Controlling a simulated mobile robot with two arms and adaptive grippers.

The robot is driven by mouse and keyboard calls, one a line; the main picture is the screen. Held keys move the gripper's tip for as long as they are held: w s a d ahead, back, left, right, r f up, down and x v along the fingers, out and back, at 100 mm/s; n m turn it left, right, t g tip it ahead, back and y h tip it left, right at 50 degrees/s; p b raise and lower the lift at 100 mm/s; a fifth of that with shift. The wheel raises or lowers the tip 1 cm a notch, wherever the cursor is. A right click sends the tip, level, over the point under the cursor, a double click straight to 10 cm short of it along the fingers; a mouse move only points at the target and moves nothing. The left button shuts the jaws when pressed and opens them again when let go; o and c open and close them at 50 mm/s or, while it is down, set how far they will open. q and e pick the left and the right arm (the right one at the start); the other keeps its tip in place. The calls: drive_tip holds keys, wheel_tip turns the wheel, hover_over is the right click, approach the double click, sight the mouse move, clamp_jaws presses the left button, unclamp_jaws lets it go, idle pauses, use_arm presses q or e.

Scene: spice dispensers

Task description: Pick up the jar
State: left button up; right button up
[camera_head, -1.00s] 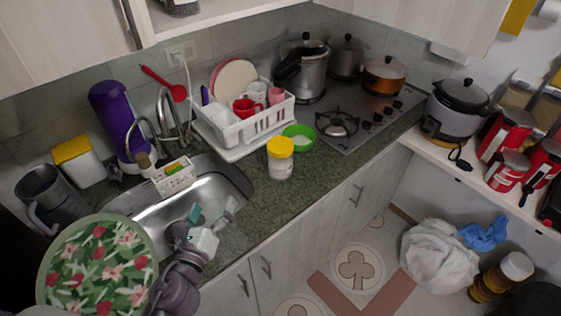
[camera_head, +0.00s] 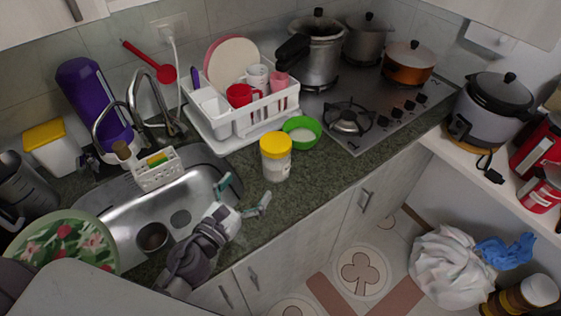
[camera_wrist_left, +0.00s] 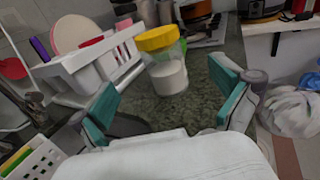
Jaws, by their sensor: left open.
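The jar (camera_head: 276,158) is clear with a yellow lid and white contents. It stands upright on the green stone counter, right of the sink. My left gripper (camera_head: 246,197) is open, with teal finger pads, near the counter's front edge and in front of the jar, apart from it. In the left wrist view the jar (camera_wrist_left: 165,62) shows ahead, beyond and between the two spread fingers (camera_wrist_left: 168,100). Nothing is between the fingers. My right gripper is not in view.
A white dish rack (camera_head: 238,120) with cups and plates stands behind the jar. A green bowl (camera_head: 302,130) sits close behind it, right. The stove (camera_head: 378,112) holds pots further right. The sink (camera_head: 130,225) with a white caddy (camera_head: 157,172) lies left.

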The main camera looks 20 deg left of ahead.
use_arm(q)
drive_tip(key=b, duration=0.4)
approach(269, 169)
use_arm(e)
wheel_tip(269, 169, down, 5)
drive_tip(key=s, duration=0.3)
use_arm(q)
drive_tip(key=shift+w+d, duration=0.1)
drive_tip(key=shift+w, duration=0.05)
drive_tip(key=shift+r+p+x, duration=0.25)
drive_tip(key=shift+p+x, duration=0.7)
drive_tip(key=shift+x, duration=0.1)
drive_tip(key=x, duration=0.3)
drive_tip(key=p+x, duration=0.1)
drive_tip(key=x, duration=0.1)
drive_tip(key=shift+w+f, duration=0.25)
drive_tip(key=shift+w, duration=0.15)
drive_tip(key=p+x, duration=0.1)
drive_tip(key=x, duration=0.5)
drive_tip(key=shift+s, duration=0.15)
drive_tip(key=shift+c, duration=1)
drive_tip(key=c, duration=1.3)
drive_tip(key=shift+c, duration=0.5)
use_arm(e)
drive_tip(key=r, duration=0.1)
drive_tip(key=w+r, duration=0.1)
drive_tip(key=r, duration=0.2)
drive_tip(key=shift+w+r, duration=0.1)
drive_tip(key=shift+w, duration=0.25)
